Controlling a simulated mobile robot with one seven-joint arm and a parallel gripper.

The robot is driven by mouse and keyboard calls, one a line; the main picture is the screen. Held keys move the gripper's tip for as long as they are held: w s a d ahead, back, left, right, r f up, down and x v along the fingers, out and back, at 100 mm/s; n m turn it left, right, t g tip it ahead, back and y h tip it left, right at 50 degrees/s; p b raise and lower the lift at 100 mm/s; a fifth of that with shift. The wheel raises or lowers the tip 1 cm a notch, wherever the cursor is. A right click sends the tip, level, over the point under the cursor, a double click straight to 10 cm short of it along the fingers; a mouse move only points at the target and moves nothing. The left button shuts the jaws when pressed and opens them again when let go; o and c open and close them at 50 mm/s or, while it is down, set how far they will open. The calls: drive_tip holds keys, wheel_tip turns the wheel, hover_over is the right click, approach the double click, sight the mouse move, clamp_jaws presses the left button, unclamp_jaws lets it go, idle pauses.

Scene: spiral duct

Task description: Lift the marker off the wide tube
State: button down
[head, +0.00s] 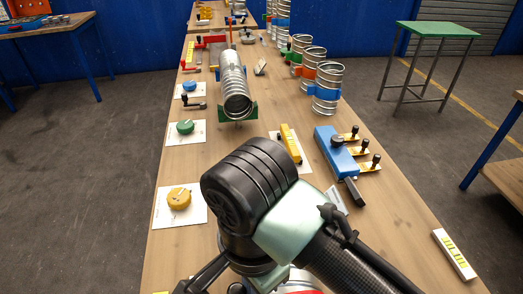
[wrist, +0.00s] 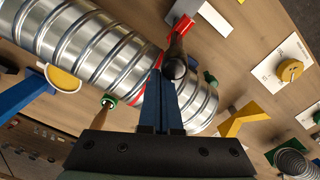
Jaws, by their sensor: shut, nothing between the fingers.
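A wide silver spiral tube (wrist: 85,45) runs diagonally across the upper left of the wrist view. A red band (wrist: 137,97) shows on it beside my fingers. A black-knobbed piece (wrist: 176,62) stands at the tips of my gripper (wrist: 163,78); I cannot tell whether they touch. My gripper is shut and empty, its blue fingers in front of the tube. I cannot tell which piece is the marker. In the head view my arm hides the gripper; a bit of silver tube shows at the bottom (head: 300,283).
In the head view another tube (head: 233,85) lies in a green cradle. Banded tubes (head: 327,88) stand at right. Dials (head: 179,198) line the left edge. A blue box (head: 335,152) and a yellow bar (head: 290,143) lie ahead of my arm. Bare wood shows at right (head: 400,225).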

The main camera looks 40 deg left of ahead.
drive_tip(key=shift+s+a+r+p, duration=0.1)
drive_tip(key=shift+s+a+p, duration=0.2)
drive_tip(key=shift+s+a, duration=0.25)
drive_tip(key=shift+d, duration=0.1)
drive_tip(key=shift+w, duration=0.1)
drive_tip(key=shift+w+d, duration=0.6)
drive_tip(key=shift+w, duration=0.05)
wheel_tip(320, 180, up, 9)
drive_tip(key=p, duration=0.9)
drive_tip(key=shift+p, duration=0.4)
